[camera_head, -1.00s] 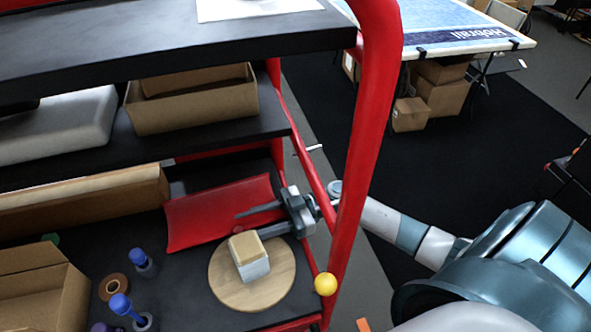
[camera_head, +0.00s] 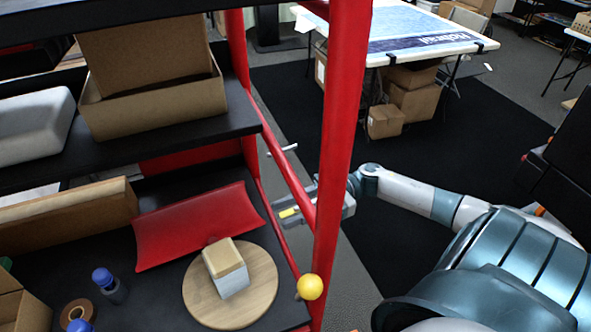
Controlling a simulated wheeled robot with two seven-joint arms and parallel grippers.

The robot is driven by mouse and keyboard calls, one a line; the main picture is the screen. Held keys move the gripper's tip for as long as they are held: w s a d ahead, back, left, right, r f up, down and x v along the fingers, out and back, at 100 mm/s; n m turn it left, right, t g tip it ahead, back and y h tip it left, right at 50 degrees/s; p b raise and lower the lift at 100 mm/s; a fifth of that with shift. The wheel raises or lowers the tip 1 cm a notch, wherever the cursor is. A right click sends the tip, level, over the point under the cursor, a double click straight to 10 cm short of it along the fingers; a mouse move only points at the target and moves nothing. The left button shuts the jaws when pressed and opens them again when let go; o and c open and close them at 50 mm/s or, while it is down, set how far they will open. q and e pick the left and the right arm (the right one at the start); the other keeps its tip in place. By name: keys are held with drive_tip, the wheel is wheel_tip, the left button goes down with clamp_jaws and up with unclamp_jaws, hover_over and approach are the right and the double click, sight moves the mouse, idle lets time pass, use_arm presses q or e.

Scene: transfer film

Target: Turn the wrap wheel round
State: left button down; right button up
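The wrap wheel appears to be the round wooden disc (camera_head: 205,309) lying flat on the black lower shelf. A block with a tan top and white sides (camera_head: 226,270) stands on it. A yellow ball knob (camera_head: 310,287) sits at the disc's right, by the red post. My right gripper (camera_head: 288,213) is up and to the right of the disc, apart from it, among the red rails. The rails and post hide much of it, so its opening is unclear. My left gripper is out of view.
A red curved sheet (camera_head: 197,226) lies behind the disc. Blue-capped bottles (camera_head: 110,286) and a brown tape roll (camera_head: 78,313) stand to the left. The red post (camera_head: 343,130) and slanted rail (camera_head: 284,168) stand between my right arm and the shelf.

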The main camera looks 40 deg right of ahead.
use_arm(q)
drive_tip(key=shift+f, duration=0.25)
use_arm(e)
drive_tip(key=shift+s+d, duration=0.15)
drive_tip(key=shift+d, duration=0.5)
drive_tip(key=shift+c, duration=0.6)
